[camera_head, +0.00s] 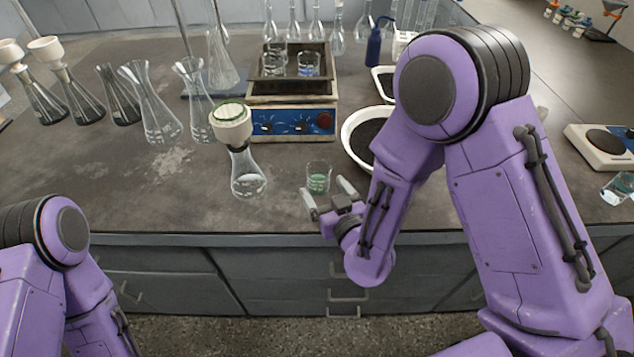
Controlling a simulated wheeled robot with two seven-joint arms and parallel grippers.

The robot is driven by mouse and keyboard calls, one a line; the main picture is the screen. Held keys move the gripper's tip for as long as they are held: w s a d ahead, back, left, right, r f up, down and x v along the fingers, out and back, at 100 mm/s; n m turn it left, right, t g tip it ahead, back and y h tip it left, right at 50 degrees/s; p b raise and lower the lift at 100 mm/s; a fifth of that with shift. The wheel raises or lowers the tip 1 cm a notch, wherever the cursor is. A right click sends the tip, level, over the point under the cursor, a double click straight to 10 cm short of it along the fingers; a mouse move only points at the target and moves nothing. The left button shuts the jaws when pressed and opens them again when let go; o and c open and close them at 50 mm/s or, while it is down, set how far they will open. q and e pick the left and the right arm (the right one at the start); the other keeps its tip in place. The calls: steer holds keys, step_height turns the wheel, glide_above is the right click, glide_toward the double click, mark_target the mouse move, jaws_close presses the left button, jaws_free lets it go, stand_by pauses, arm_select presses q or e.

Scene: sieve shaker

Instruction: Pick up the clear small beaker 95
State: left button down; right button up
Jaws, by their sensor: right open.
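A clear small beaker (318,177) with a greenish tint low in it stands upright near the front edge of the dark bench. My right gripper (329,193) is open at the bench's front edge, just in front of the beaker. Its two grey fingers point toward the beaker, one on the left and one on the right. I cannot tell whether either finger touches the glass. My left gripper is out of the picture; only part of my left arm shows at the lower left.
A flask with a white funnel (248,175) stands close left of the beaker. The shaker (293,120) with beakers on its tray is behind. A white bowl of dark grains (352,133) is behind right. Several flasks stand at left; a scale (601,145) is at far right.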

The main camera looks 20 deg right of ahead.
steer(key=w, duration=0.2)
steer(key=shift+w+f, duration=0.3)
steer(key=shift+w, duration=0.1)
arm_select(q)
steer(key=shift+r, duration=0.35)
arm_select(e)
steer(key=shift+s+a, duration=0.1)
steer(key=c, duration=1.2)
steer(key=shift+r, duration=0.1)
